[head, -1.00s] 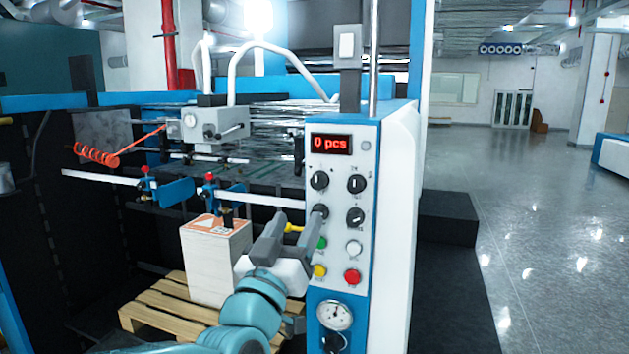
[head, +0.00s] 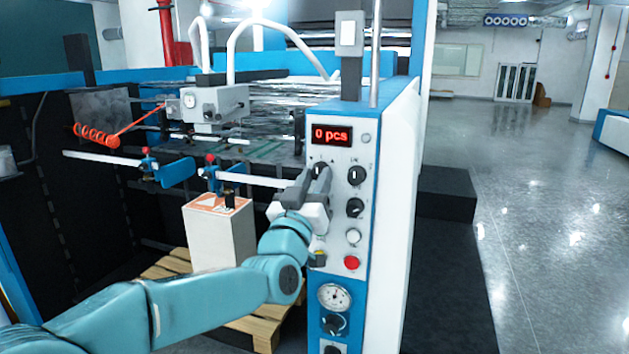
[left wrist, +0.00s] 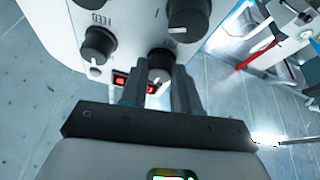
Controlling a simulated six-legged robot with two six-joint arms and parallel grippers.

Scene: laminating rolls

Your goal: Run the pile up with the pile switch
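The control panel (head: 338,225) of the blue and white machine carries several black knobs below a red display (head: 332,134) reading "0 pcs". I cannot read in these views which knob is the pile switch. My left gripper (head: 322,178) is at the upper left knob (head: 320,168), just below the display. In the left wrist view this knob (left wrist: 160,65) shows between the two fingers of my left gripper (left wrist: 158,82), which are apart; I see no clear grip on it. The pile (head: 222,238), a white stack with an orange-marked top, stands on a wooden pallet (head: 262,325). My right gripper is out of view.
Another knob marked FEED (left wrist: 98,45) sits close beside the fingers in the left wrist view. A red button (head: 352,262) and a gauge (head: 334,297) lie lower on the panel. A white bar (head: 262,179) runs left of it. Open floor (head: 545,240) lies right.

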